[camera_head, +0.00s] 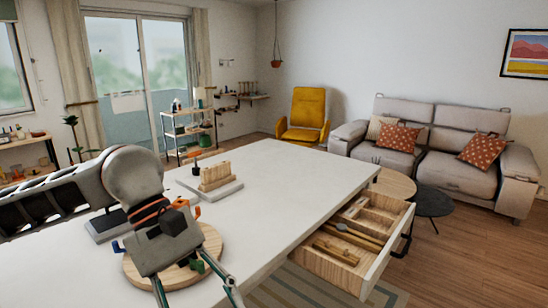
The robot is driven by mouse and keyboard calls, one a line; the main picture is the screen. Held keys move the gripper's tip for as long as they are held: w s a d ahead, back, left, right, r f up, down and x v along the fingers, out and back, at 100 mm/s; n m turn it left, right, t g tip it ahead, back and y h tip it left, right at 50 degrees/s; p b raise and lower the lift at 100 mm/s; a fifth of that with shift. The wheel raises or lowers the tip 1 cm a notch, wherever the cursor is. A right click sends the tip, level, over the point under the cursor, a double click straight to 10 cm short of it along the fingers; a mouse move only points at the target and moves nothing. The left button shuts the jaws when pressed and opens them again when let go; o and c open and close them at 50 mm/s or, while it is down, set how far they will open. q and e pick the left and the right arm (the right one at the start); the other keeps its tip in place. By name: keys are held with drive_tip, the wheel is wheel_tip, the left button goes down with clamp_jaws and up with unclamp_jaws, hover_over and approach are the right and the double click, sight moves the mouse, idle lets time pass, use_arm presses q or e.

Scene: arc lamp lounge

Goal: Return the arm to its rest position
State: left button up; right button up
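My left arm reaches in from the left over the white table (290,205). My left gripper (197,297) is at the bottom left, above a round wooden board (212,243). Its two fingers spread apart downward, and I see nothing between them. Their tips are cut off by the lower edge of the picture. The gripper hides part of the board. Small orange, green and blue things show around the gripper, partly covered by it. My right gripper is not in view.
A drawer (375,262) with wooden utensils stands open at the table's right side. A wooden block holder (215,175) on a grey slab stands farther back on the table. The tabletop's middle and right are clear. A sofa (440,140) and yellow chair (307,112) are beyond.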

use_arm(q)
drive_tip(key=s+d+r+n+g+h, duration=0.1)
drive_tip(key=d+r+n+g+h, duration=0.1)
drive_tip(key=d+n+h, duration=0.4)
drive_tip(key=s+d+r+n+g+h, duration=0.1)
drive_tip(key=s+d+r+n+h, duration=0.15)
drive_tip(key=d+h, duration=0.4)
drive_tip(key=w+a+f+n+t+h, duration=0.1)
drive_tip(key=w+a+f+n+t, duration=0.15)
drive_tip(key=w+n+t, duration=0.7)
drive_tip(key=w+a+f+n+t+h, duration=0.1)
drive_tip(key=w+f+n+t, duration=0.3)
drive_tip(key=n+t, duration=1)
drive_tip(key=w+a+f+n+y, duration=0.3)
drive_tip(key=a+f+n+y, duration=0.35)
drive_tip(key=n, duration=0.65)
drive_tip(key=a+f+n+y, duration=0.45)
drive_tip(key=f+n, duration=0.25)
drive_tip(key=f, duration=0.5)
drive_tip(key=s+a+f+n+g+y, duration=0.2)
drive_tip(key=s+a+f+n+y, duration=0.1)
drive_tip(key=s+f, duration=0.5)
drive_tip(key=s+a+f+n+g+y, duration=0.3)
drive_tip(key=s+a+f+n, duration=0.3)
drive_tip(key=f, duration=0.8)
drive_tip(key=shift+s+a+f+g+y, duration=0.35)
drive_tip(key=shift+s+a+f+y, duration=0.15)
drive_tip(key=shift+s, duration=0.6)
